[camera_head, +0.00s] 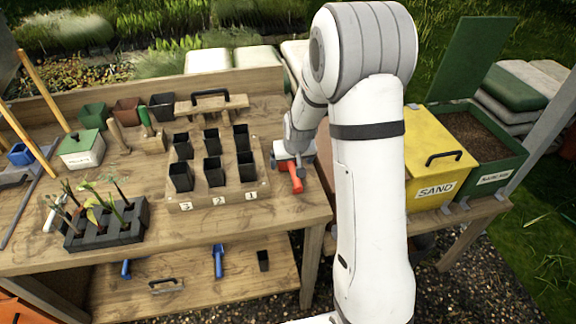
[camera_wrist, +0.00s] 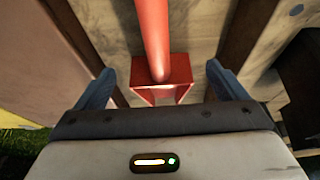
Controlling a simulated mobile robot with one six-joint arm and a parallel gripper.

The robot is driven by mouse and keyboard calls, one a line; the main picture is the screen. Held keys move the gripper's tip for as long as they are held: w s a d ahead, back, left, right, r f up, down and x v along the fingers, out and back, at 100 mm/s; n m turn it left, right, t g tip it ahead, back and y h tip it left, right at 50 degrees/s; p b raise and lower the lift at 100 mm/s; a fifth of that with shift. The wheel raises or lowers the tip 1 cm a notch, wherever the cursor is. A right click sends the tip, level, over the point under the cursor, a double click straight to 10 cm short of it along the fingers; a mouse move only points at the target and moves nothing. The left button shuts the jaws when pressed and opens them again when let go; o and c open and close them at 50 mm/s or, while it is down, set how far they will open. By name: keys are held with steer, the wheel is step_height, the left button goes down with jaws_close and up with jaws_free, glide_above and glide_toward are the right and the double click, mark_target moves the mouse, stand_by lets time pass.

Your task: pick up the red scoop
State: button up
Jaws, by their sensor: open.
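The red scoop (camera_head: 296,178) lies near the right end of the wooden workbench (camera_head: 250,222), beside the pot board. In the wrist view, its red handle (camera_wrist: 155,32) runs down from the top edge to a boxy red end (camera_wrist: 160,90). My gripper (camera_wrist: 160,70) is open, with one blue-grey finger on each side of the scoop and visible gaps between. In the head view, my gripper (camera_head: 293,153) is low over the scoop, and my arm partly hides that spot.
A board with several black pots (camera_head: 212,170) stands just left of the scoop. A yellow sand bin (camera_head: 436,160) and a green bin (camera_head: 484,145) stand right of my arm. The bench's right front corner is clear.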

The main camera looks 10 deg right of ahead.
steer(key=shift+x, duration=1.25)
steer(key=shift+w, duration=0.1)
steer(key=c, duration=1.4)
